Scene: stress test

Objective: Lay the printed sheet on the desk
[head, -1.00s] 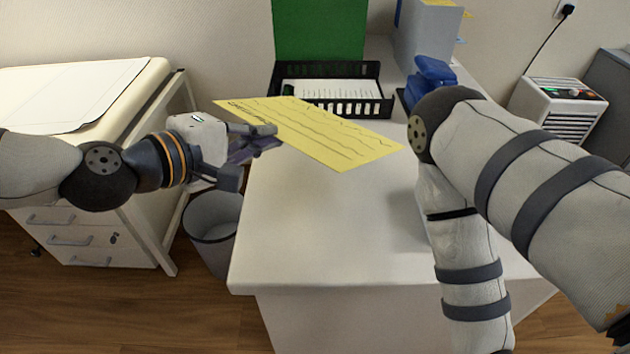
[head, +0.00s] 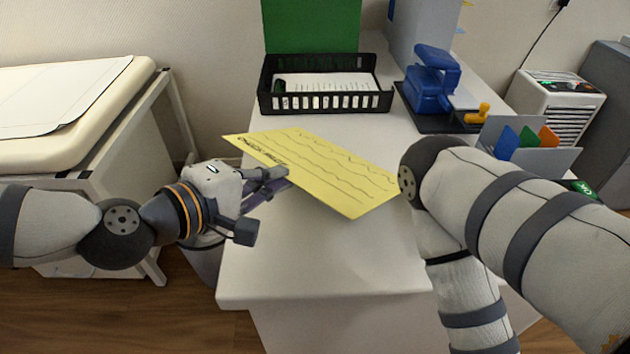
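The printed sheet (head: 322,168) is yellow with dark lines and a darker heading at its far left end. It is over the middle of the white desk (head: 320,260), slanted, with its far left corner out past the desk's left edge. My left gripper (head: 276,182) is at the sheet's near left edge, its fingers shut on it; the lower finger is partly hidden. I cannot tell how high the sheet is above the desk. My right arm comes in from the right and bends down past the bottom edge; its gripper is out of view.
A black tray (head: 330,101) with papers stands at the back. A blue device (head: 431,82), a yellow object (head: 479,113) and a grey holder with coloured cards (head: 520,145) are on the right. A bin (head: 205,262) stands left of the desk. The desk's front is clear.

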